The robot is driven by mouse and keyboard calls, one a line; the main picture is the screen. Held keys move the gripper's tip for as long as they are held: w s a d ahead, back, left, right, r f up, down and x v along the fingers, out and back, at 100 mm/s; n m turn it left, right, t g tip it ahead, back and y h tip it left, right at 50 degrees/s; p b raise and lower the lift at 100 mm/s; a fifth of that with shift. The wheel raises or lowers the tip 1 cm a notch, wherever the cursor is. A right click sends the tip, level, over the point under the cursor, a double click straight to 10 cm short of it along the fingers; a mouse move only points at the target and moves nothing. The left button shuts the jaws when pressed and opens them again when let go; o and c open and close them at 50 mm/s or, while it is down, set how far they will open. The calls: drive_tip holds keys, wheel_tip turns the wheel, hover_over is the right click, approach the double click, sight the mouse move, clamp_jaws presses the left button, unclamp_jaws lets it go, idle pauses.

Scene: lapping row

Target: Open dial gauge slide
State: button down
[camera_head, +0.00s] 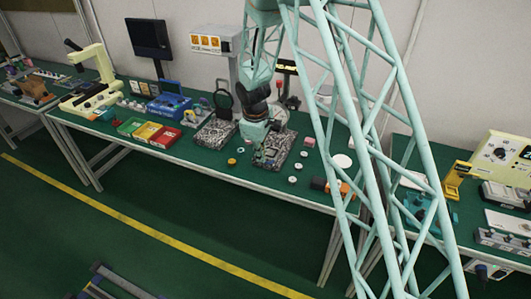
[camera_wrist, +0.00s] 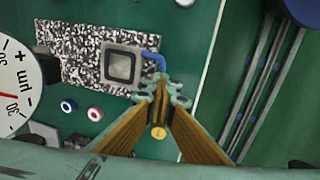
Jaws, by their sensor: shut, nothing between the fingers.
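A grey square block with a dark square opening (camera_wrist: 122,66) sits on a black-and-white speckled plate (camera_wrist: 78,45) in the wrist view. A bent blue handle (camera_wrist: 155,60) sticks out from the block toward the table's front edge. My gripper (camera_wrist: 163,88) is shut and empty, its tips close to the end of this handle; I cannot tell whether they touch. A white dial gauge face (camera_wrist: 14,92) shows partly at the left edge. In the head view my arm comes down over the right speckled plate (camera_head: 287,149), and the gauge is hard to make out there.
A yellow disc (camera_wrist: 158,132) lies below my fingers, with a red ring (camera_wrist: 95,113) and a blue ring (camera_wrist: 68,105) nearby. Coloured bins (camera_head: 148,131) stand left on the bench. Several small white pieces lie right of the plate. The bench's front edge is close.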

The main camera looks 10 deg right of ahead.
drive_tip(key=shift+s+a+f, duration=0.2)
drive_tip(key=shift+s+a, duration=0.15)
drive_tip(key=shift+s, duration=0.3)
drive_tip(key=shift+s+a+f, duration=0.2)
drive_tip(key=shift+s+a, duration=0.1)
drive_tip(key=shift+s, duration=0.3)
drive_tip(key=c, duration=2.8)
unclamp_jaws()
drive_tip(key=shift+w, duration=0.1)
drive_tip(key=shift+r, duration=0.1)
drive_tip(key=shift+w+r, duration=0.15)
drive_tip(key=shift+r, duration=0.05)
drive_tip(key=r, duration=0.3)
drive_tip(key=s+r, duration=0.1)
drive_tip(key=r, duration=0.3)
drive_tip(key=a+r, duration=0.1)
drive_tip(key=r, duration=0.3)
drive_tip(key=shift+s+r, duration=0.25)
drive_tip(key=shift+s, duration=0.15)
drive_tip(key=shift+r, duration=0.1)
